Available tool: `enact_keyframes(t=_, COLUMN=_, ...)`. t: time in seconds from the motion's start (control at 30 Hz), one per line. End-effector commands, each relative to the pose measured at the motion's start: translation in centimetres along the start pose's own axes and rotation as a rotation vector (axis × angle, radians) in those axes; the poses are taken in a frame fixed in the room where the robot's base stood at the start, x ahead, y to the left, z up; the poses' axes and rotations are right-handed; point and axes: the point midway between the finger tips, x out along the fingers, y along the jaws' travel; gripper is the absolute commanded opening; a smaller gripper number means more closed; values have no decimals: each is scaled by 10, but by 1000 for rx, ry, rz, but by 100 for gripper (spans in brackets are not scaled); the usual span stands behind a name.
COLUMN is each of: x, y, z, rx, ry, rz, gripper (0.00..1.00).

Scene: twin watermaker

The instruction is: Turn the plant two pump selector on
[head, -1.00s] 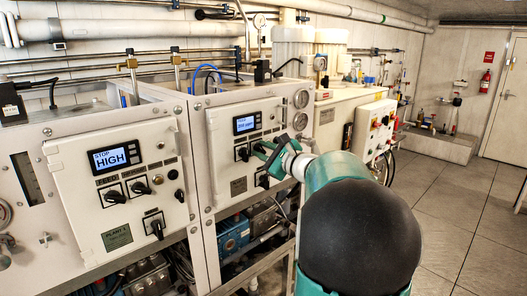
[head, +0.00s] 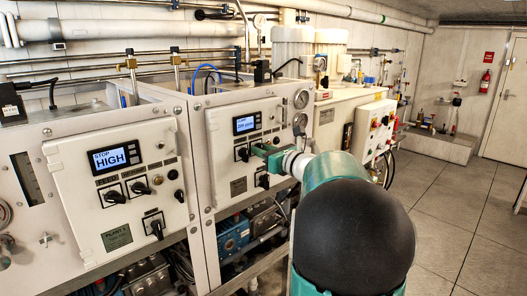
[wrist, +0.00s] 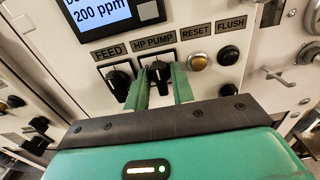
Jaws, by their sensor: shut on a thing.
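The plant two panel (head: 223,150) is the white panel right of the plant 1 panel in the head view. Its HP PUMP selector (wrist: 158,72) is a black knob on a square plate under the HP PUMP label in the wrist view. My gripper (wrist: 160,75) has a green finger on each side of this knob and is shut on it. The knob's handle looks roughly upright, partly hidden by the fingers. In the head view my gripper (head: 259,150) reaches the panel from the right and hides the selector.
The FEED selector (wrist: 119,82) sits close left of my fingers. The RESET button (wrist: 198,61) and FLUSH button (wrist: 229,55) sit to the right. A screen (wrist: 98,12) reading 200 ppm is above. The plant 1 panel (head: 75,185) stands left; open floor (head: 455,220) lies right.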

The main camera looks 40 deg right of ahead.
Motion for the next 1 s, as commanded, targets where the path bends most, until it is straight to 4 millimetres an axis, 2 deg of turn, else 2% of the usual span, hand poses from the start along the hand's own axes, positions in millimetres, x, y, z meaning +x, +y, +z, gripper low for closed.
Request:
enact_keyframes(t=0.47, x=0, y=0, z=0, rx=18, ry=-1, rz=0, gripper=2)
enact_keyframes(t=0.5, x=0, y=0, z=0, rx=18, ry=0, rz=0, gripper=28)
enact_keyframes(t=0.53, x=0, y=0, z=0, rx=18, ry=0, rz=0, gripper=33)
enact_keyframes(t=0.83, x=-1, y=0, z=0, rx=17, ry=0, rz=0, gripper=33)
enact_keyframes(t=1.0, x=-17, y=-1, z=1, rx=17, ry=0, rz=-4, gripper=33)
